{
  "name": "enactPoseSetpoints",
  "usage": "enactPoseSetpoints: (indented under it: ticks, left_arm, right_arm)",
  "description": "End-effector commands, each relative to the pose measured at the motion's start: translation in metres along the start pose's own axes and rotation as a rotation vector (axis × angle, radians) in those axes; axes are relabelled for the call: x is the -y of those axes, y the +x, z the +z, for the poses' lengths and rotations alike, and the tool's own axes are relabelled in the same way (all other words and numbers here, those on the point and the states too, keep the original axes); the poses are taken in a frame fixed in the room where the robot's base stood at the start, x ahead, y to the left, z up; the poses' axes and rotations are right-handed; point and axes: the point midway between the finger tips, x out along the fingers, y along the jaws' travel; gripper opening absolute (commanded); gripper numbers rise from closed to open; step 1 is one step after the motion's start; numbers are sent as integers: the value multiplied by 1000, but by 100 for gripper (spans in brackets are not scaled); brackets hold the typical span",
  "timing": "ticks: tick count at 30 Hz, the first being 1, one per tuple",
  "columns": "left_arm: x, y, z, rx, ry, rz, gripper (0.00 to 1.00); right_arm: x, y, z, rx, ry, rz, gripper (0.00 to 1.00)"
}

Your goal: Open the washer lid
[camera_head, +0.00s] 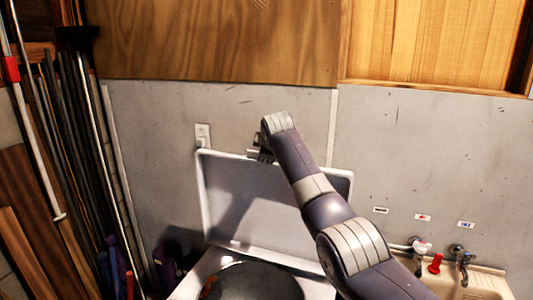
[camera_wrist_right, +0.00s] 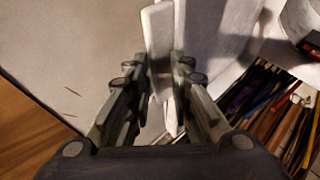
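The washer lid (camera_head: 238,200) is a pale grey-white panel that stands raised, nearly upright, against the grey wall behind the washer (camera_head: 205,272). The dark round drum opening (camera_head: 255,283) shows below it, cut off by the bottom of the picture. My right arm reaches across the lid's right part and hides some of it. My right gripper (camera_head: 260,153) is at the lid's top edge, left of its middle. In the right wrist view the two fingers (camera_wrist_right: 159,78) are close together on either side of the white lid edge (camera_wrist_right: 158,35). My left gripper is out of view.
A sink (camera_head: 485,284) with taps (camera_head: 461,254) stands at the right. Poles and boards (camera_head: 75,150) lean at the left. A wall outlet (camera_head: 203,136) is just above the lid's left corner. A wooden cabinet (camera_head: 210,40) hangs above.

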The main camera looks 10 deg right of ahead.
Motion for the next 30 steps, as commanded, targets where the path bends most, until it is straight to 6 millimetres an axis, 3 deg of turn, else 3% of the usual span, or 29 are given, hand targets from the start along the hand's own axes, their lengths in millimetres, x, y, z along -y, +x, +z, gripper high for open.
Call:
enactPoseSetpoints:
  ticks: [5, 11, 30]
  left_arm:
    - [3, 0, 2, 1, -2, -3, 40]
    - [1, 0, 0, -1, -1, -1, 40]
    - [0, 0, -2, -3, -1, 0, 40]
  right_arm:
    - [5, 2, 2, 5, 1, -10, 17]
    - [3, -9, 2, 4, 1, -6, 17]
    - [0, -98, 0, -1, 0, 4, 17]
